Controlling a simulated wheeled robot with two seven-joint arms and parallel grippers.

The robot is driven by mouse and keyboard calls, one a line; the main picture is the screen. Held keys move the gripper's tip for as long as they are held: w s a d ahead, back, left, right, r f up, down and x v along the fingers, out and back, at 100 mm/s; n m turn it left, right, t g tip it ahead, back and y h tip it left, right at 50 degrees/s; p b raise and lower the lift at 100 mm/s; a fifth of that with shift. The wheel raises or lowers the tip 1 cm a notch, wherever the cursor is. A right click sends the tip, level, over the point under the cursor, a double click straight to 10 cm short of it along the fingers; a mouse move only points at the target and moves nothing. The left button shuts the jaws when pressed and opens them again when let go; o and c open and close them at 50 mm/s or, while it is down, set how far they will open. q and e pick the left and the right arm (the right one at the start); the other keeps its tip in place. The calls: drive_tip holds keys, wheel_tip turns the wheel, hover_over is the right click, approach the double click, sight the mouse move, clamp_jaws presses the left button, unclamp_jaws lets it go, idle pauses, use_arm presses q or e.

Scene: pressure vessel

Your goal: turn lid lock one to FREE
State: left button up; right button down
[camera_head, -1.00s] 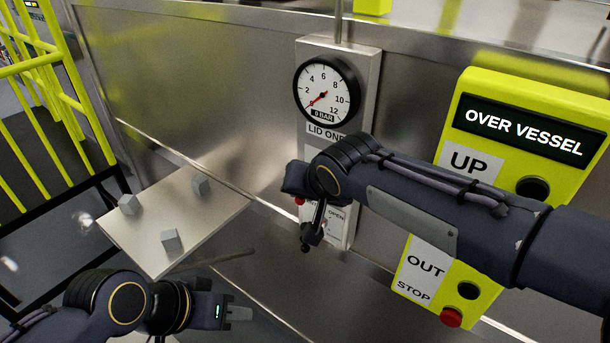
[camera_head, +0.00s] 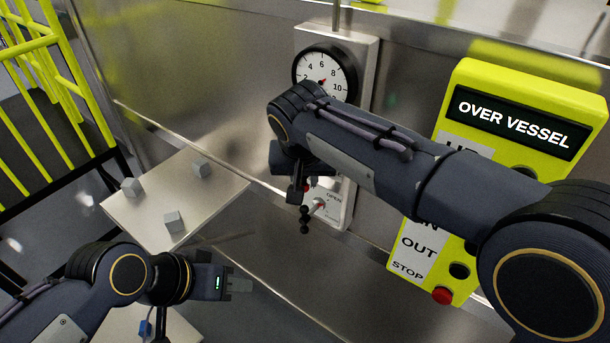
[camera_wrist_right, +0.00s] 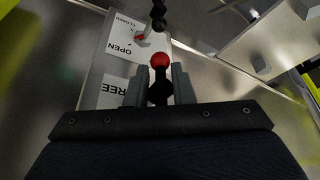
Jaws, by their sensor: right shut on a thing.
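The lid one panel (camera_head: 368,60) is a pale upright plate on the steel wall; my right arm hides its middle. In the right wrist view its labels read OPEN, CLOSED and, partly covered, FREE (camera_wrist_right: 114,90). My right gripper (camera_wrist_right: 160,90) is shut on the lock handle, a dark lever with a red ball end (camera_wrist_right: 159,60) that shows between the fingers. In the head view the right gripper (camera_head: 298,190) is in front of the lower panel. My left gripper (camera_head: 240,286) hangs at lower left, away from the panel; its finger gap is unclear.
A dark beaded handle (camera_head: 304,222) sticks out close below the right gripper, beside the OPEN label. A gauge (camera_head: 323,70) is above, partly hidden. A yellow OVER VESSEL control box (camera_head: 480,85) stands right. A pale tray (camera_head: 150,225) with grey cubes is left.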

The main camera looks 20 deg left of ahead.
drive_tip(key=shift+a+r, duration=0.1)
drive_tip(key=shift+r, duration=0.05)
drive_tip(key=c, duration=1.5)
unclamp_jaws()
drive_tip(key=shift+o, duration=0.2)
drive_tip(key=b+v, duration=0.1)
drive_tip(key=v, duration=0.6)
drive_tip(key=shift+r, duration=0.25)
drive_tip(key=shift+s, duration=0.1)
drive_tip(key=shift+s, duration=0.1)
